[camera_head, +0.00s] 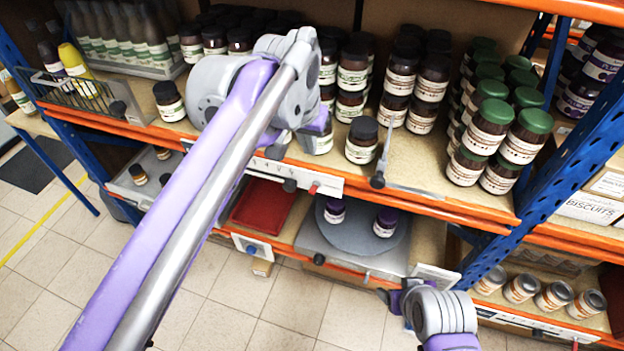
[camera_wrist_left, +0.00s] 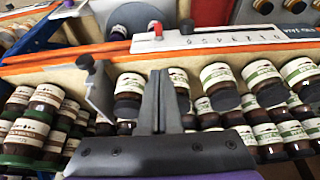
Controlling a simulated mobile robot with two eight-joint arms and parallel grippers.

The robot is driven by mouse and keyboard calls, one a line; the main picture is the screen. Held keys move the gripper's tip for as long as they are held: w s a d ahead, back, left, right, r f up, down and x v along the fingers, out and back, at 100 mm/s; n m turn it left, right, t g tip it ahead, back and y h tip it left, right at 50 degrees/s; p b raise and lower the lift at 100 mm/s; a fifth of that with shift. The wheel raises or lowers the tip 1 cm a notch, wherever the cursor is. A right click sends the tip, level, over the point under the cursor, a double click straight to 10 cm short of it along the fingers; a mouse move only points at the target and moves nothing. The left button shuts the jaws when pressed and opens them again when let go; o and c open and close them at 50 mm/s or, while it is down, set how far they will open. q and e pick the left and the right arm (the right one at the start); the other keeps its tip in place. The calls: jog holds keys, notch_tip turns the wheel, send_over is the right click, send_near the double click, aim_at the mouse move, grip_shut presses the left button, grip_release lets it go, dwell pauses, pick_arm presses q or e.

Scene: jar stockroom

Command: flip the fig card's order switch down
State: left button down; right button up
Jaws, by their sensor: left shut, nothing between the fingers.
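A white card strip (camera_head: 293,172) is fixed on the orange edge of the middle shelf, with a small red switch (camera_head: 313,188) and a dark knob (camera_head: 290,185). The left wrist view shows the strip upside down (camera_wrist_left: 235,36), with the red switch (camera_wrist_left: 155,30) near one end. Its lettering is too small to read surely as fig. My left gripper (camera_head: 275,150) is shut and empty, close to the shelf front. Its fingertips (camera_wrist_left: 160,72) point toward the strip, apart from the switch. My right arm shows at the lower right; its finger state is unclear.
A jar (camera_head: 361,145) and a metal divider (camera_head: 388,148) with a dark knob stand beside my left gripper. Several green-lidded jars (camera_head: 487,128) stand to the right. Another card with a blue knob (camera_head: 250,247) is on the lower shelf.

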pick_arm(q)
send_over(311, 193)
jog(key=w, duration=0.2)
jog(key=f, duration=0.9)
jog(key=shift+w+d+b, duration=0.15)
jog(key=shift+d+b, duration=0.15)
jog(key=shift+d, duration=0.1)
jog(key=f, duration=0.1)
jog(key=s+f, duration=0.1)
jog(key=f, duration=0.1)
jog(key=shift+a+f, duration=0.1)
jog(key=shift+a, duration=0.1)
jog(key=shift+s+f, duration=0.2)
jog(key=shift+f, duration=0.2)
jog(key=shift+s+a+f+t+h+b, duration=0.15)
jog(key=shift+s+f+t+h+b, duration=0.15)
jog(key=shift+t, duration=0.5)
jog(key=shift+s+a+f+t+h+b, duration=0.15)
jog(key=shift+s+f+t+h+b, duration=0.25)
jog(key=shift+t, duration=0.6)
jog(key=t, duration=0.1)
jog(key=s+f+t+b, duration=0.1)
jog(key=shift+a+t+h+b, duration=0.1)
jog(key=shift+t+h+b, duration=0.2)
jog(key=shift+h, duration=0.1)
jog(key=shift+w, duration=0.1)
